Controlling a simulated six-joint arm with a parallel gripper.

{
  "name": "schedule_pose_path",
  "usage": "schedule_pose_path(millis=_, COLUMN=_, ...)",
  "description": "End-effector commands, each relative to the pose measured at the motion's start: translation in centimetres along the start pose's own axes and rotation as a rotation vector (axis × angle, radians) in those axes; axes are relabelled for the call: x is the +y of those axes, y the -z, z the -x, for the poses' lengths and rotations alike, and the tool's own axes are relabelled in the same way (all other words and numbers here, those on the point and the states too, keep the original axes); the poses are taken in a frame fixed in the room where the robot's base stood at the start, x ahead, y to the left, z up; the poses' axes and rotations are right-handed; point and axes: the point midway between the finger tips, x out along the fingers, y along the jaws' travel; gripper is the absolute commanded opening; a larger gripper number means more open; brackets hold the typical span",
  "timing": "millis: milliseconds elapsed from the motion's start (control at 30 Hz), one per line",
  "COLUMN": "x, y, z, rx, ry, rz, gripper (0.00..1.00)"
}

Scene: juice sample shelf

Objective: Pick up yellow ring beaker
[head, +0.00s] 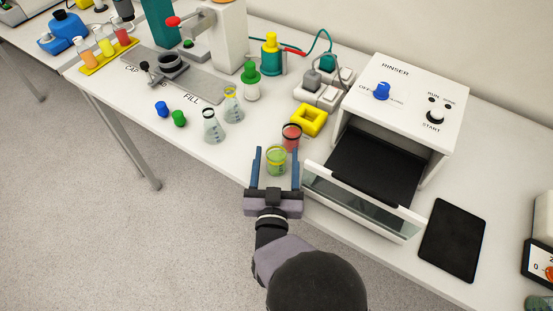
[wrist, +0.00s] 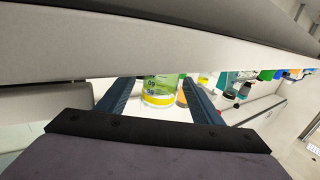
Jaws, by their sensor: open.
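The yellow ring beaker (head: 276,163), holding green liquid, stands upright on the white bench near its front edge. My gripper (head: 277,152) is open, with one blue finger on each side of the beaker. In the wrist view, the beaker (wrist: 160,92) shows a yellow band and a "09" mark between the two fingers.
The rinser (head: 408,85) has its glass door (head: 358,199) open low, right beside my gripper. A yellow square holder (head: 308,120) lies behind the red beaker. Two conical flasks, one with a dark ring (head: 213,128) and one with a yellow ring (head: 232,106), stand left.

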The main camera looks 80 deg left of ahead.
Motion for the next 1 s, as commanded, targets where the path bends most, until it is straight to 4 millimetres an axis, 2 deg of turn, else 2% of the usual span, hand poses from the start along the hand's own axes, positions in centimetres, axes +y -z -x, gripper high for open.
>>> schedule_pose_path(millis=33, x=0.0, y=0.0, z=0.0, rx=0.000, ry=0.000, rz=0.000, gripper=0.58)
schedule_pose_path(millis=200, x=0.0, y=0.0, z=0.0, rx=0.000, ry=0.000, rz=0.000, gripper=0.17)
schedule_pose_path(millis=667, x=0.0, y=0.3, z=0.0, rx=0.001, ry=-0.001, rz=-0.001, gripper=0.16)
schedule_pose_path(millis=867, x=0.0, y=1.5, z=0.0, rx=0.002, ry=-0.001, rz=-0.002, gripper=0.16)
schedule_pose_path(millis=1000, x=0.0, y=3.2, z=0.0, rx=0.005, ry=-0.001, rz=-0.003, gripper=0.16)
